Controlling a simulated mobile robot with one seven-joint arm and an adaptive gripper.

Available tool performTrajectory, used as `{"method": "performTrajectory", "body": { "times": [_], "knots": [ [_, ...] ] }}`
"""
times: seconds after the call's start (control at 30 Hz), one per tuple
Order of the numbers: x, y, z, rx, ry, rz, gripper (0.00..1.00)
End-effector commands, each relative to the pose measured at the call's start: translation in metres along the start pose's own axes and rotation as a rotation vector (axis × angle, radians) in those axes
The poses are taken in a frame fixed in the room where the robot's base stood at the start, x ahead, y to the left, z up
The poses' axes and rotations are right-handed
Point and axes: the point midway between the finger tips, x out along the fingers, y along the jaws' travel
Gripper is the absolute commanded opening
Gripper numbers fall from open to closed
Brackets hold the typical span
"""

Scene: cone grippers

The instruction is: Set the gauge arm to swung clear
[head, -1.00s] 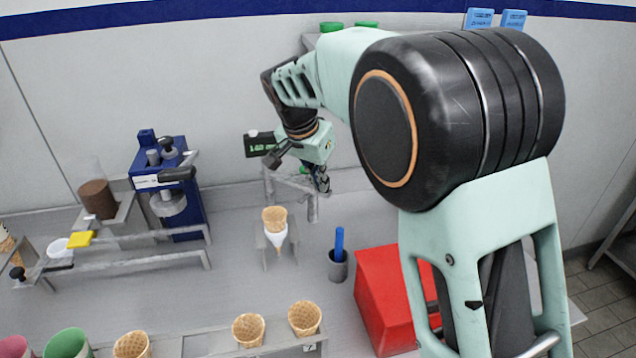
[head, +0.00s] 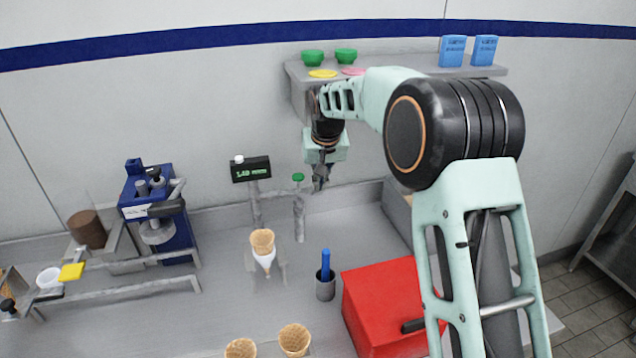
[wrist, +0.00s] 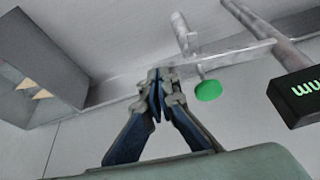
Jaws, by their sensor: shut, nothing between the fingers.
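The gauge's dark display (head: 250,169), with green digits, stands on a grey post behind a cone in a stand. A green knob (head: 298,177) tops another grey post to its right. In the wrist view the green knob (wrist: 209,90) is beside a thin grey bar (wrist: 235,52), right of my fingertips; part of the display (wrist: 298,95) shows at the right edge. I cannot tell exactly how the bar joins the posts. My gripper (head: 319,184) is shut and empty, pointing down, a little right of the knob and apart from it. It also shows in the wrist view (wrist: 157,88).
A waffle cone (head: 262,242) sits in a stand in front of the display. A blue press (head: 160,215) is at left. A wall shelf (head: 420,78) is behind my arm.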

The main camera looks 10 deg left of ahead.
Motion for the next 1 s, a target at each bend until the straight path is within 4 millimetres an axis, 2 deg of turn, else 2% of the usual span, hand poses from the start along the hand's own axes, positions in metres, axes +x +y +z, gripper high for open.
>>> {"method": "performTrajectory", "body": {
  "times": [0.1,0.3,1.0],
  "knots": [
    [0.002,0.001,-0.011,-0.021,-0.001,-0.008,0.0],
    [0.007,0.002,-0.021,-0.019,0.0,-0.007,0.0],
    [0.009,0.003,-0.026,-0.017,0.006,-0.006,0.0]
  ]
}}
